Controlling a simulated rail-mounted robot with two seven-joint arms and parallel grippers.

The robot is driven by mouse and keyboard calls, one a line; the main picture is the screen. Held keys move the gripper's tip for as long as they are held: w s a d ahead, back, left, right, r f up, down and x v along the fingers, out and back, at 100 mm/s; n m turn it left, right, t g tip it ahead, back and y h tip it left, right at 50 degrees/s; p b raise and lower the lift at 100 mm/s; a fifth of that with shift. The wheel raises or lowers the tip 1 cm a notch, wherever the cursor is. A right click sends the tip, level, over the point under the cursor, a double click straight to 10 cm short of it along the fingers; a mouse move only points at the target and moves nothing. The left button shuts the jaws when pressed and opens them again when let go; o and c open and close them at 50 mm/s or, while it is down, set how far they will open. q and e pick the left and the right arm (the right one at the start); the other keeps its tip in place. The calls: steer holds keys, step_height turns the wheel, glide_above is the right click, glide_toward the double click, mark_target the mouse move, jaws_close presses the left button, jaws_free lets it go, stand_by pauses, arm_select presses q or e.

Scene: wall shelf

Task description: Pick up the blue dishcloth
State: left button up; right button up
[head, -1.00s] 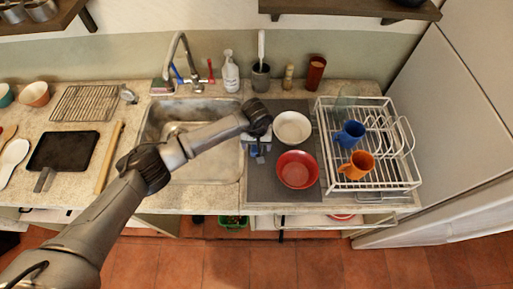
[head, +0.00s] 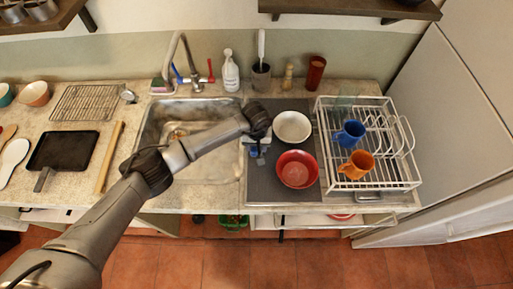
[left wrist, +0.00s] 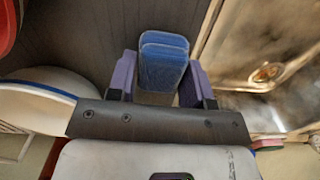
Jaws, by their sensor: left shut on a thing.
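The blue dishcloth (left wrist: 163,62) shows in the left wrist view as a folded blue bundle between the two purple fingers of my left gripper (left wrist: 161,80). The fingers are shut on it. In the head view my left gripper (head: 258,150) points down over the left edge of the dark counter mat (head: 268,187), and my wrist hides most of the dishcloth. I cannot tell whether the dishcloth touches the mat. My right gripper is not in view.
A white bowl (head: 292,126) and a red bowl (head: 297,170) stand just right of the gripper. The sink (head: 213,172) lies to its left. A wire dish rack (head: 399,183) with a blue mug (head: 349,134) and an orange mug (head: 357,165) stands farther right.

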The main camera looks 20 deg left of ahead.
arm_select(q)
steer(key=shift+r, duration=0.45)
steer(key=r, duration=0.3)
steer(key=shift+d+r, duration=0.35)
steer(key=shift+d, duration=0.05)
steer(key=d+r, duration=0.2)
steer(key=d, duration=0.1)
steer(key=s+d+r, duration=0.1)
steer(key=d+r, duration=0.1)
steer(key=d, duration=0.2)
steer(key=s+d+r+b, duration=0.1)
steer(key=d+r, duration=0.1)
steer(key=d, duration=0.1)
steer(key=shift+s+d+r, duration=0.2)
steer(key=shift+s+d, duration=0.05)
steer(key=shift+d, duration=0.05)
